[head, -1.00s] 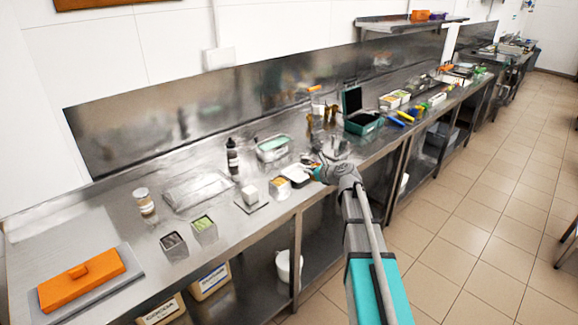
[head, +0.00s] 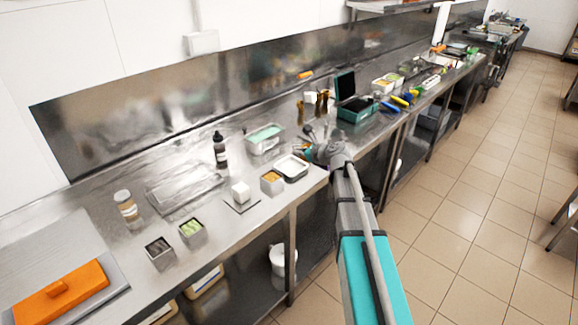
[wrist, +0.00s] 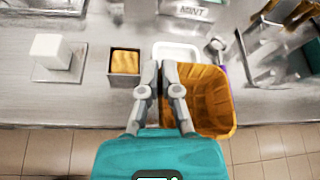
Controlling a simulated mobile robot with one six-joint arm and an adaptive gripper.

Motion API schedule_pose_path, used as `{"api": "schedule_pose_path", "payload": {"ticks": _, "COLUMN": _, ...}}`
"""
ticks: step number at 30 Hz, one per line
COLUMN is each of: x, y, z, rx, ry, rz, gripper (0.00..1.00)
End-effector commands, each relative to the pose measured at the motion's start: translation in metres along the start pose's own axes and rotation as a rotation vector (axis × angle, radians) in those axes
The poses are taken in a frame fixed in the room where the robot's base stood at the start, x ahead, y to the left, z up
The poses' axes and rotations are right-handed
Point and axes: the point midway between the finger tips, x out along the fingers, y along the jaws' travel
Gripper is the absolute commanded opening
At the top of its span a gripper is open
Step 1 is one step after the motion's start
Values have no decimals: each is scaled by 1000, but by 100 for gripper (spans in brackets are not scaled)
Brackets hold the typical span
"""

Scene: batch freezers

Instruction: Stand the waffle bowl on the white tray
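The waffle bowl (wrist: 208,100) is a golden-brown, ribbed bowl, large and close in the wrist view. My gripper (wrist: 160,68) is at its left wall, with its fingers close together on the rim, shut on the bowl. The bowl appears raised near the counter's front edge. In the head view my gripper (head: 314,151) hides most of the bowl. The white tray (head: 291,167) lies on the steel counter just left of my gripper. In the wrist view the tray (wrist: 176,49) is beyond the fingers, partly covered by the bowl.
A steel tin with orange contents (head: 271,182) stands beside the tray. A white block (head: 240,191) sits on a flat plate to its left. A mint-labelled tub (head: 264,141) stands behind. Utensils and a green open case (head: 357,110) are to the right.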

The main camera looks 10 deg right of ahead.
Motion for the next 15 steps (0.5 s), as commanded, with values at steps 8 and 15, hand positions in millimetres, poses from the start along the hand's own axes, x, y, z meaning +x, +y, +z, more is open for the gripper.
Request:
{"api": "schedule_pose_path", "payload": {"ticks": 8, "x": 3, "y": 7, "z": -1, "rx": -5, "ry": -8, "rz": 6, "gripper": 0}}
{"api": "schedule_pose_path", "payload": {"ticks": 15, "x": 3, "y": 9, "z": -4, "rx": -8, "ry": -18, "rz": 4, "gripper": 0}}
